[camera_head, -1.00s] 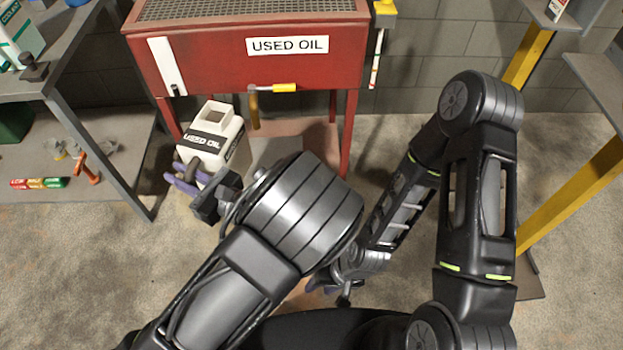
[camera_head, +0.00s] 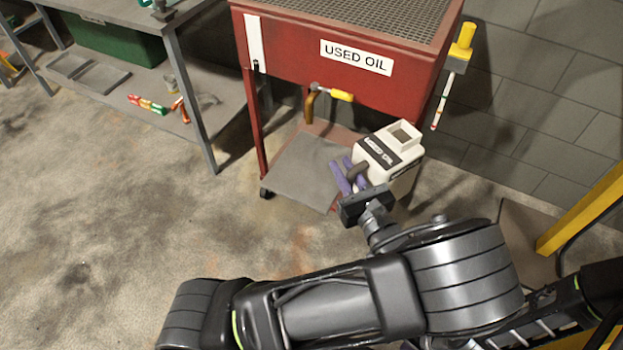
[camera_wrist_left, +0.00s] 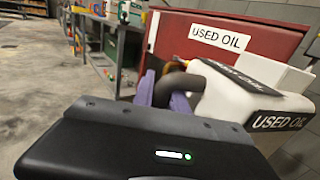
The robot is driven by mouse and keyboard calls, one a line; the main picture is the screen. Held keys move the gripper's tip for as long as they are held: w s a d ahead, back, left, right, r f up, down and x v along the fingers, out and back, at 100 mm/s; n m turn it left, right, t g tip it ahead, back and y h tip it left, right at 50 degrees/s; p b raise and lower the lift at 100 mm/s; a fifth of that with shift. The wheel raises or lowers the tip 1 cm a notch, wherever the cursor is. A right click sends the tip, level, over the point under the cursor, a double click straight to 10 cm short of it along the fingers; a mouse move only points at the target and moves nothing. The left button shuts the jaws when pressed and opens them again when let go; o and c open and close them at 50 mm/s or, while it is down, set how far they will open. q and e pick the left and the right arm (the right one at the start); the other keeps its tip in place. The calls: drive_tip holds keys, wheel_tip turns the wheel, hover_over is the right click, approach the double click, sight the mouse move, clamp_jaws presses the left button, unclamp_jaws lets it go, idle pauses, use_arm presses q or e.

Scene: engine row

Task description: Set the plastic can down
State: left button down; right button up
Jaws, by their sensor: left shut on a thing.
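The plastic can (camera_head: 398,153) is white with a black "USED OIL" label and an open square top. My left gripper (camera_head: 356,176) has purple fingers shut on the can's dark handle. The can is tilted in the head view, in front of the right end of the red used-oil tank (camera_head: 290,50). Whether its base touches anything is hidden. In the left wrist view the can (camera_wrist_left: 250,95) is at the right, with the purple fingers (camera_wrist_left: 168,95) at its dark handle. My right gripper is out of view.
The tank has a tap with a yellow handle (camera_head: 341,95) and a grey lower shelf (camera_head: 300,170). A grey workbench (camera_head: 185,75) stands to the left with small items on its low shelf. A yellow post (camera_head: 590,212) is at the right. The floor (camera_head: 90,220) at left is open.

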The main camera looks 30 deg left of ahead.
use_arm(q)
drive_tip(key=w+a+f+n+g+y+b, duration=0.1)
drive_tip(key=f+g+b, duration=0.3)
drive_tip(key=f+b, duration=0.6)
drive_tip(key=w+a+f+n+g+y+b, duration=0.2)
drive_tip(key=w+a+f+n+g+b, duration=0.1)
drive_tip(key=f+b, duration=0.8)
drive_tip(key=shift+w+a+f+n+g+y+b, duration=0.15)
drive_tip(key=shift+w+a+n+g+y+b, duration=0.25)
drive_tip(key=shift+w+a+n, duration=0.35)
drive_tip(key=w+a+b, duration=0.2)
drive_tip(key=a+b, duration=0.1)
drive_tip(key=a, duration=1.3)
drive_tip(key=shift+w+a, duration=0.25)
drive_tip(key=shift+w, duration=0.15)
drive_tip(key=shift+a, duration=0.1)
